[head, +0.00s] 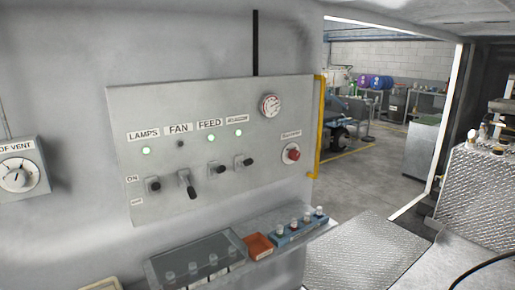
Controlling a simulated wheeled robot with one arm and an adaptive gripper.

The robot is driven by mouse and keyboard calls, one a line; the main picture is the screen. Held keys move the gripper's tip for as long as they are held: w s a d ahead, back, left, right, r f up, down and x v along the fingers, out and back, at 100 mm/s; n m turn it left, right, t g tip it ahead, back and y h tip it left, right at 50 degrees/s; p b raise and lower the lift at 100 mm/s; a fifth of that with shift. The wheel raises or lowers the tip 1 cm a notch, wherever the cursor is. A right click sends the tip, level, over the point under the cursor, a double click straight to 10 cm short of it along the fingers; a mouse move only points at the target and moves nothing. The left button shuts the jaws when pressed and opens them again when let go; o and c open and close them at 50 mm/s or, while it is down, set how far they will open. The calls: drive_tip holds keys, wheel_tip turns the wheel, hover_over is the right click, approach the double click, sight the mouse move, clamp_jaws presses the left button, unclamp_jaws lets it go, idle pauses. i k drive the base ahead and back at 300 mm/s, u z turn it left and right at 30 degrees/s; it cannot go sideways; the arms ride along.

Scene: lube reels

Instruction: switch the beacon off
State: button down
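A grey switch panel (250,200) is fixed to the wall. It carries a row of labels reading LAMPS, FAN, FEED and a small fourth label (237,118) too blurred to read surely, perhaps BEACON. Below the fourth label, an indicator light (239,132) glows pale green. The dark lever switch (244,161) under it is the rightmost of the row; it points right, not down. The LAMPS light (146,150) and FEED light (211,136) are also lit. The FAN light (180,143) is dark and its lever (188,185) points down. My gripper is not in view.
A red button (292,154) and a round gauge (270,105) are on the panel's right. A yellow rail (319,125) edges the doorway. Below are a glass-topped box (195,262), an orange tray (258,246) and a blue bottle rack (300,232). A vent dial (17,180) is left.

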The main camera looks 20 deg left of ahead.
sight(249, 162)
drive_tip(key=u, duration=0.45)
drive_tip(key=i, duration=0.8)
drive_tip(key=u, duration=1.2)
drive_tip(key=i, duration=0.45)
drive_tip(key=u, duration=0.45)
